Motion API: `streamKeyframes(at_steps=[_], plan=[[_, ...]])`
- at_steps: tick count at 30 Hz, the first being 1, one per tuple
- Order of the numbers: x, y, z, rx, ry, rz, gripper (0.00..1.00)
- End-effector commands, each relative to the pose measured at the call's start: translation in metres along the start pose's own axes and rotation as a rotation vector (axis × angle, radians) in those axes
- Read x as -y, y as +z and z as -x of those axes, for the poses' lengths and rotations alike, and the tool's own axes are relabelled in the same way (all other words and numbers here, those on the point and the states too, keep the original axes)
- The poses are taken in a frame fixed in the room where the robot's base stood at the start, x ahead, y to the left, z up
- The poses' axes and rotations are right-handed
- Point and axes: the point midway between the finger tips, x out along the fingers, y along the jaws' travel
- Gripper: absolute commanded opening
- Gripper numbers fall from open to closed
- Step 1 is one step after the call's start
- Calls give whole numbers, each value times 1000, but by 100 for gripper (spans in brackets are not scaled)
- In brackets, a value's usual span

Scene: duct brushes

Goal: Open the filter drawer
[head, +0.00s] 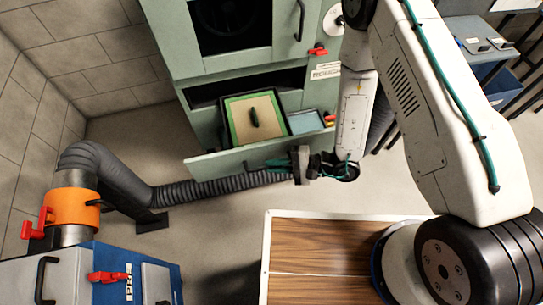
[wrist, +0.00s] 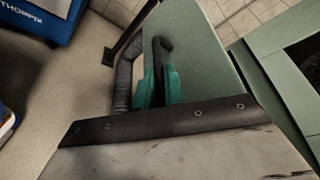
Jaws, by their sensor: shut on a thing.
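The filter drawer (head: 222,162) is a pale green drawer in the green cabinet, pulled out from it in the head view. Inside lies a tan filter panel (head: 241,128) with a green border and a dark grip, beside a small blue-grey tray (head: 306,122). My gripper (head: 290,165) is at the right part of the drawer's front. In the wrist view, the teal fingers of my gripper (wrist: 157,86) are shut on the black drawer handle (wrist: 163,46).
The green cabinet (head: 195,62) has an upper door with a black handle (head: 300,20) and a red latch (head: 318,50). A ribbed grey hose (head: 215,188) runs below the drawer to an orange collar (head: 70,209). A wood-topped surface (head: 320,245) is in front.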

Motion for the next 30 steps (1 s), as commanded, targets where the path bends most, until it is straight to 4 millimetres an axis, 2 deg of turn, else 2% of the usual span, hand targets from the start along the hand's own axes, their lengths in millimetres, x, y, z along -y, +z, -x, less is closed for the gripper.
streamKeyframes(at_steps=[6,17,18,20,30], plan=[[-5,7,4,-2,-2,0,0],[-5,7,4,-3,-3,0,0],[-5,7,4,-3,-3,0,19],[-5,7,4,-3,-2,0,33],[-5,7,7,-4,-2,0,33]])
